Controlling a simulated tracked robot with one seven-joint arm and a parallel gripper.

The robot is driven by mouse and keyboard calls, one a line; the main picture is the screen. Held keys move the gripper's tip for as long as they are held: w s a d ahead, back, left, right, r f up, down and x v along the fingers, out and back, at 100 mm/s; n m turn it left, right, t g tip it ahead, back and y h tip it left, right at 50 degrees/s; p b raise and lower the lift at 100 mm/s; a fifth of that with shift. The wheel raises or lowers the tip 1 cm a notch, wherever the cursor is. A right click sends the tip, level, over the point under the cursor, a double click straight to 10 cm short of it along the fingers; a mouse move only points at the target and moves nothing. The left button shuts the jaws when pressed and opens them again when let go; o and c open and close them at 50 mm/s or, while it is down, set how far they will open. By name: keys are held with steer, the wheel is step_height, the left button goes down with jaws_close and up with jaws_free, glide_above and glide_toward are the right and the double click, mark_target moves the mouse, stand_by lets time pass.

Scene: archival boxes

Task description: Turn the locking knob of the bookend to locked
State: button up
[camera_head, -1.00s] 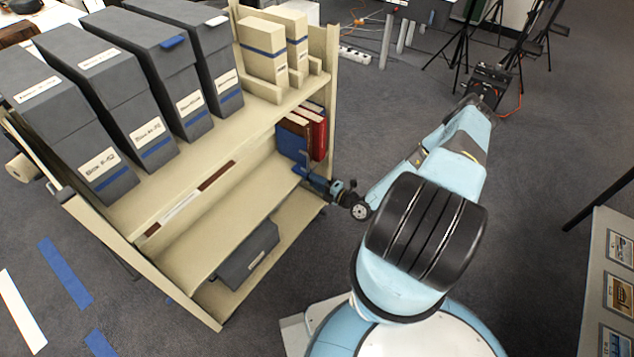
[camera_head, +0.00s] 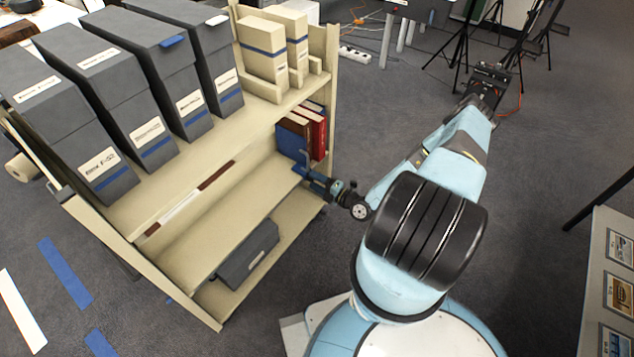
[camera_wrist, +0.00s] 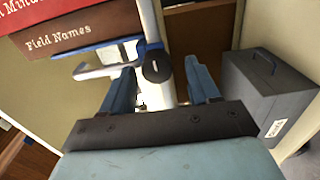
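In the wrist view the black knob (camera_wrist: 156,67) sits on a pale upright post (camera_wrist: 150,25) of the bookend, with a small light mark on its face. My gripper (camera_wrist: 160,68) has its two blue fingers apart, one on each side of the knob. A gap shows between each finger and the knob. In the head view the blue bookend (camera_head: 290,143) stands on the middle shelf against the books. My gripper (camera_head: 304,172) is in front of it at the shelf's right end. The knob cannot be made out there.
Brown and red books (camera_head: 317,138) stand beside the bookend; their spines (camera_wrist: 75,38) show at upper left in the wrist view. A grey box (camera_head: 248,256) lies on the bottom shelf.

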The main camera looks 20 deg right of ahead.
steer(key=v, duration=1.4)
steer(key=shift+w+r, duration=0.1)
steer(key=w+a+r+n+g, duration=0.15)
steer(key=r+n+g, duration=0.65)
steer(key=r+n, duration=0.8)
steer(key=w+a+r+n+g, duration=0.15)
steer(key=r+n+g, duration=0.75)
steer(key=r, duration=1.1)
steer(key=s+a+r+n+t+h, duration=0.1)
steer(key=s+r+n+t+h, duration=0.1)
steer(key=s+r+n, duration=0.4)
steer(key=s+a+r+n+t+h, duration=0.2)
steer(key=s+r+n+h, duration=0.3)
steer(key=r, duration=0.9)
steer(key=s+a+r+n+t+h, duration=0.2)
steer(key=s+r+n+t+h, duration=0.1)
steer(key=s+r+n, duration=0.5)
step_height(320, 180, up, 2)
steer(key=n+t, duration=0.1)
steer(key=n, duration=0.2)
steer(key=shift+a+r+h, duration=0.15)
steer(key=shift+r+h, duration=0.1)
steer(key=shift+h, duration=0.05)
